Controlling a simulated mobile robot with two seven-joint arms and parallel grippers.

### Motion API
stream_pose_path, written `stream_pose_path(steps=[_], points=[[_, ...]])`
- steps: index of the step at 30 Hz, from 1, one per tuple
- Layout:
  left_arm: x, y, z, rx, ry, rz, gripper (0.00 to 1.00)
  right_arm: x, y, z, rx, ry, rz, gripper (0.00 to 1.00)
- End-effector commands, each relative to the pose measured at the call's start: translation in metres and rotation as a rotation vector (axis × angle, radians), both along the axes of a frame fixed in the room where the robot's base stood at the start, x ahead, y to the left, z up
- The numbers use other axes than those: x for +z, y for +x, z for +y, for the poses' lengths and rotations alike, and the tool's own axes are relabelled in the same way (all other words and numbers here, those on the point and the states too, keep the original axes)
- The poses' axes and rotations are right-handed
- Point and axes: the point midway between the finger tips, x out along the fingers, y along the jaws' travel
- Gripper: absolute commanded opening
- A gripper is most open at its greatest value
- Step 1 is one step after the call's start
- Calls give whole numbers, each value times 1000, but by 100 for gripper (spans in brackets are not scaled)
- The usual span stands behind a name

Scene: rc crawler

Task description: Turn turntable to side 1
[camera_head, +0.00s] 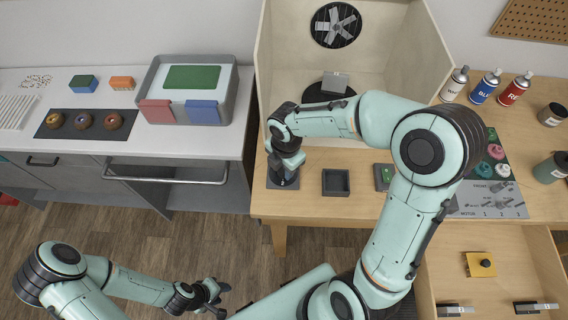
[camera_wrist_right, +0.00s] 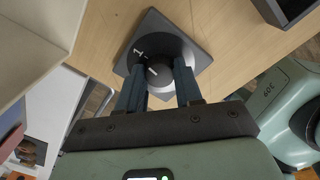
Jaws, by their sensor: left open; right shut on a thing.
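A dark round dial knob on a square grey base (camera_head: 272,183) stands at the table's front left. The wrist view shows the knob (camera_wrist_right: 158,80) with a white line on it, and a white "1" beside it on the base (camera_wrist_right: 192,34). My right gripper (camera_head: 286,176) points down and is shut on the knob, a finger on each side. The black round turntable (camera_head: 314,91) lies in the booth, partly hidden by my right arm, with a grey part (camera_head: 336,82) on it. My left gripper (camera_head: 212,295) is open and empty, low over the floor.
The pale booth (camera_head: 273,62) with a fan (camera_head: 335,25) stands behind the knob. A small dark tray (camera_head: 336,182) sits right of the knob. Spray cans (camera_head: 485,87) stand at the right, above an open drawer (camera_head: 510,270). A white counter (camera_head: 60,150) is at the left.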

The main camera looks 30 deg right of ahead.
Motion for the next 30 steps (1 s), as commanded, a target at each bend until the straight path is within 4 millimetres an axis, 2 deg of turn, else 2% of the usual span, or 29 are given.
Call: stream_pose_path(steps=[10,27,28,30], points=[[8,8,0,0,0,-9,43,1,1,0,144,-1,-1,4],[9,9,0,0,0,-10,43,0,1,0,174,-1,-1,5],[9,9,0,0,0,-10,43,0,1,0,174,-1,-1,45],[9,9,0,0,0,-10,43,0,1,0,173,-1,-1,60]])
